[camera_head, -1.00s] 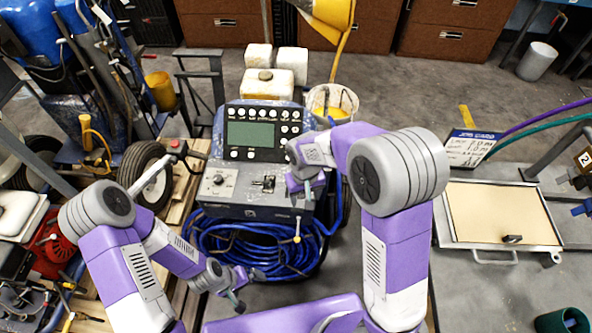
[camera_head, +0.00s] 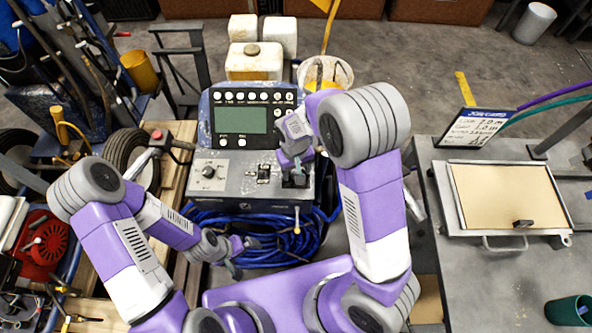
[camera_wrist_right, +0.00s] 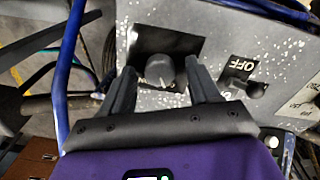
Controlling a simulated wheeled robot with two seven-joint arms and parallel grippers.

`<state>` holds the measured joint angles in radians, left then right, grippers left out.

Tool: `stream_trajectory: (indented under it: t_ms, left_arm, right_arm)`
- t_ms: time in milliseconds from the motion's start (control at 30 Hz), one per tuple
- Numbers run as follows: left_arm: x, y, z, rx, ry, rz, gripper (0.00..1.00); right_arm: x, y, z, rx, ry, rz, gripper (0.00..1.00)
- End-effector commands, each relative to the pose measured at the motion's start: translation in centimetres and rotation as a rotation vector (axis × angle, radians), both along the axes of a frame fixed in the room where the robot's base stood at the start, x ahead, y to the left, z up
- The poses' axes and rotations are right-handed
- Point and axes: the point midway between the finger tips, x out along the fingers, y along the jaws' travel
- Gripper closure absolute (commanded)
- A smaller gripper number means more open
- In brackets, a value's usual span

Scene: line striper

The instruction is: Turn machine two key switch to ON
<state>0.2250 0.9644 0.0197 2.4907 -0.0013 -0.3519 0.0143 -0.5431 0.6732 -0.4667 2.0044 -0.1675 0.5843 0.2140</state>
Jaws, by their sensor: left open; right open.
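The machine's grey control panel (camera_head: 232,185) is in the middle of the head view, below a dark screen box. It carries a dial (camera_head: 208,171) at left and a switch on a black plate (camera_head: 263,172) in the middle. My right gripper (camera_head: 295,180) is over the panel's right end and hides what is there. In the right wrist view my right gripper (camera_wrist_right: 163,85) is open, its fingers either side of a dark round knob (camera_wrist_right: 160,68), apparently the key switch; contact is unclear. A switch marked OFF (camera_wrist_right: 255,88) is beside it. My left gripper (camera_head: 243,256) is open and empty, low before the hose.
A coiled blue hose (camera_head: 270,240) hangs below the panel. White jugs (camera_head: 254,62) and a bucket (camera_head: 325,76) stand behind the machine. At right a grey table (camera_head: 435,190) holds a framed board (camera_head: 505,198) and a sign (camera_head: 478,128).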

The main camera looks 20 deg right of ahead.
Motion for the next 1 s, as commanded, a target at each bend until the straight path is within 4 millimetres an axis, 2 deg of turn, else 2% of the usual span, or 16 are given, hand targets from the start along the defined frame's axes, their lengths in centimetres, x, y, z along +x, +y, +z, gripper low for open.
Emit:
stream_trajectory:
  t_ms: [267, 633, 1000]
  left_arm:
    - [0.01, 0.00, -0.02, 0.000, 0.000, 0.000, 0.00]
    - [0.00, -0.01, -0.02, 0.000, 0.000, 0.000, 0.00]
    - [0.00, -0.01, 0.44, 0.000, 0.000, 0.000, 0.00]
  right_arm:
    - [-0.01, -0.01, -0.19, 0.000, 0.000, 0.000, 0.39]
    - [0.00, -0.01, -0.17, 0.000, 0.000, 0.000, 0.94]
    - [-0.01, 0.01, -0.10, -0.001, 0.001, -0.063, 0.95]
